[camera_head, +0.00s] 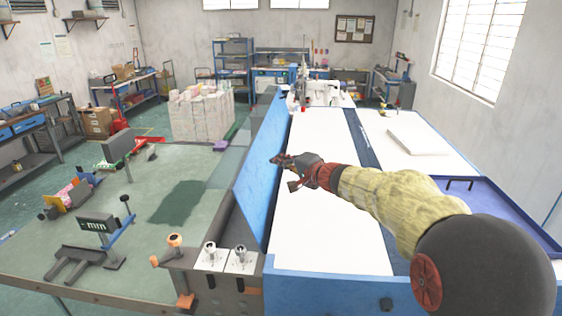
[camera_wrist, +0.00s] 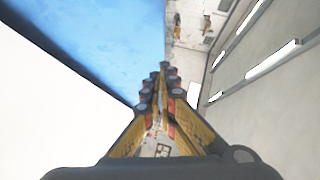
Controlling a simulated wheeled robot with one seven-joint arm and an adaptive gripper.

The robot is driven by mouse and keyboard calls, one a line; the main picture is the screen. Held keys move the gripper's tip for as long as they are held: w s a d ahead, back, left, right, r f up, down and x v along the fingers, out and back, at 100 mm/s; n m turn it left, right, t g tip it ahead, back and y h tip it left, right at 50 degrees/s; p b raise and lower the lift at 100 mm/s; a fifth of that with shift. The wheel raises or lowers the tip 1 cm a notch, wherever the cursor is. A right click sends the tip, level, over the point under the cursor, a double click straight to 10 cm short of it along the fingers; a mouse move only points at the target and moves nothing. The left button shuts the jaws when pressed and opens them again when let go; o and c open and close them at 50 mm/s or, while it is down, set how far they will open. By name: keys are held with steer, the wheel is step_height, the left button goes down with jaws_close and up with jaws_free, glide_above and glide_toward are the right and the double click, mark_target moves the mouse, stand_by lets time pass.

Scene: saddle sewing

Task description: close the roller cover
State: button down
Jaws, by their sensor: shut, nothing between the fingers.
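The roller cover is most likely the long blue panel (camera_head: 262,160), which stands tilted up along the left side of the white-topped machine. My gripper (camera_head: 276,160) is at the panel's right face, near the middle of its length. I cannot tell whether it touches the panel. In the wrist view the blue panel (camera_wrist: 110,40) fills the upper left, and the shut fingers (camera_wrist: 163,72) point along its right edge with nothing between them. The roller itself is not clearly visible behind the panel.
The white machine top (camera_head: 325,220) lies below my arm and is clear. A white sewing machine (camera_head: 322,92) stands at its far end. Metal posts (camera_head: 210,252) and an orange knob (camera_head: 174,240) stand at the near left. A white sheet stack (camera_head: 418,140) lies on the right.

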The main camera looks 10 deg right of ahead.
steer(key=p, duration=0.1)
glide_toward(249, 158)
steer(key=w+d, duration=0.2)
steer(key=w, duration=0.1)
steer(key=shift+w+a+f+p, duration=0.2)
steer(key=shift+a, duration=0.5)
steer(key=shift+w+a+f+p, duration=0.15)
steer(key=shift+w+a+p, duration=0.05)
steer(key=shift+a, duration=0.45)
steer(key=shift+w+a+f+p, duration=0.15)
steer(key=shift+a+f+p, duration=0.05)
steer(key=shift+a, duration=0.5)
steer(key=shift+a, duration=0.1)
